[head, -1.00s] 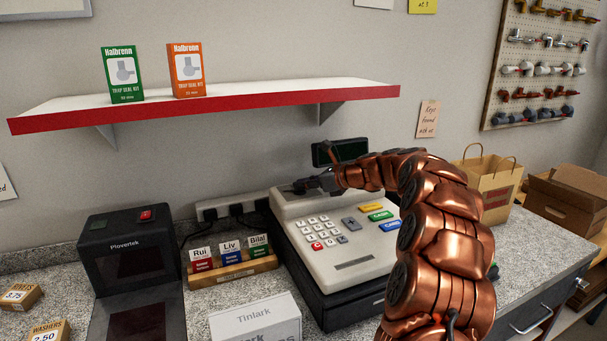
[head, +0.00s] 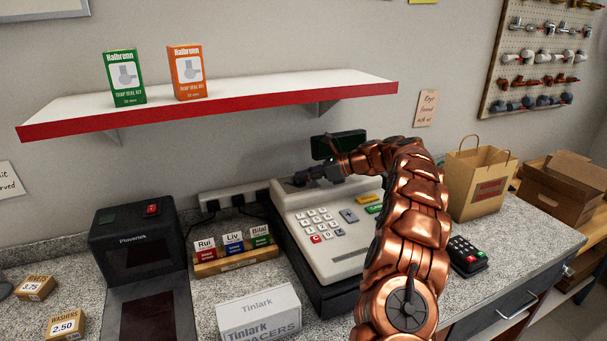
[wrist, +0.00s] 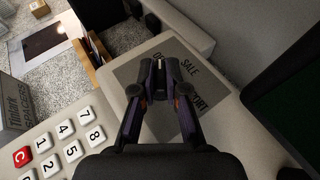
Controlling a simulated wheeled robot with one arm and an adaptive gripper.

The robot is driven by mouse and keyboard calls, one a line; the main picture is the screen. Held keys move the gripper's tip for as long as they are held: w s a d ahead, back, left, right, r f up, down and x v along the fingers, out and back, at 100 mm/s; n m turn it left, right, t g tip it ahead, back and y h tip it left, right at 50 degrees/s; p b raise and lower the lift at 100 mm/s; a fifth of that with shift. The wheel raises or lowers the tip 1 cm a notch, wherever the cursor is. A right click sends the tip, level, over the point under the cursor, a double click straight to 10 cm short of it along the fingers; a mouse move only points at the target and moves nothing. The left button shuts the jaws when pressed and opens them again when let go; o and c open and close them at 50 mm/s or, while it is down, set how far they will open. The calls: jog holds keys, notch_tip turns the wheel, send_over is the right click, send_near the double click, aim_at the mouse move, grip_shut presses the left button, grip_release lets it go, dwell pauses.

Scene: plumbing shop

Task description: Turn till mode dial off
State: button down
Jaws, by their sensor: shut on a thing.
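The till (head: 325,255) is a pale cash register on the counter. Its mode dial sits on a dark grey plate (wrist: 132,72) at the till's upper left; the plate also shows in the wrist view with the words SALE, part of REPORT and a partly covered word starting with O. My gripper (head: 301,179) reaches down onto this plate from the right. In the wrist view, my gripper (wrist: 166,84) has both fingers closed in on the dark dial knob (wrist: 158,78).
The till's number keys (wrist: 68,138) lie close to my gripper. The customer display (head: 345,142) stands behind my wrist. A red-edged shelf (head: 220,110) hangs above. A card terminal (head: 466,255) and paper bag (head: 478,185) stand right of my arm; name tags (head: 233,245) stand left of the till.

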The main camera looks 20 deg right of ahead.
jog(key=shift+f, duration=0.15)
jog(key=c, duration=1.2)
grip_release()
jog(key=shift+d, duration=0.1)
jog(key=shift+s+d+r, duration=0.15)
jog(key=shift+d+r, duration=0.05)
jog(key=v, duration=1.1)
jog(key=shift+d, duration=0.2)
jog(key=shift+s+a, duration=0.1)
